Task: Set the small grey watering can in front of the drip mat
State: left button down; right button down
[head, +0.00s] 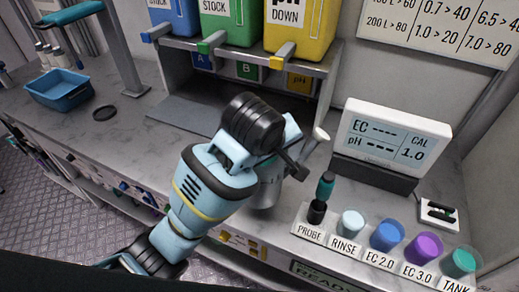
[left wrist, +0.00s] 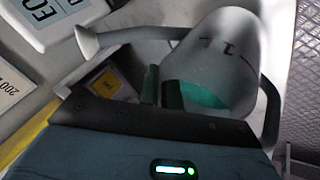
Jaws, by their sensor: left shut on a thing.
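The small grey watering can (head: 264,192) is partly hidden behind my left arm in the head view, near the counter's front edge. Its pale spout end (head: 321,134) points to the back right. In the left wrist view the can (left wrist: 226,55) fills the upper middle, with teal inside its opening. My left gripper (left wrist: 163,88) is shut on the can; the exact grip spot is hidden. I cannot tell whether the can touches the counter. A dark grey flat mat (head: 190,117), seemingly the drip mat, lies under the bottle rack, left of the can. My right gripper is not in view.
The rack (head: 172,62) holds blue, green and yellow containers. The EC/pH meter (head: 393,140) stands at right, behind the probe (head: 325,186) and several labelled cups. Counter in front of the mat looks clear.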

pick_arm(q)
jog(key=w+a+f, duration=0.1)
jog(key=w+a, duration=0.7)
jog(key=a, duration=0.5)
jog(key=shift+a, duration=0.1)
jog(key=shift+f, duration=1.85)
jog(key=c, duration=1.6)
grip_release()
jog(key=shift+f, duration=0.2)
jog(key=shift+r, duration=0.1)
jog(key=v, duration=1.2)
jog(key=shift+s, duration=0.15)
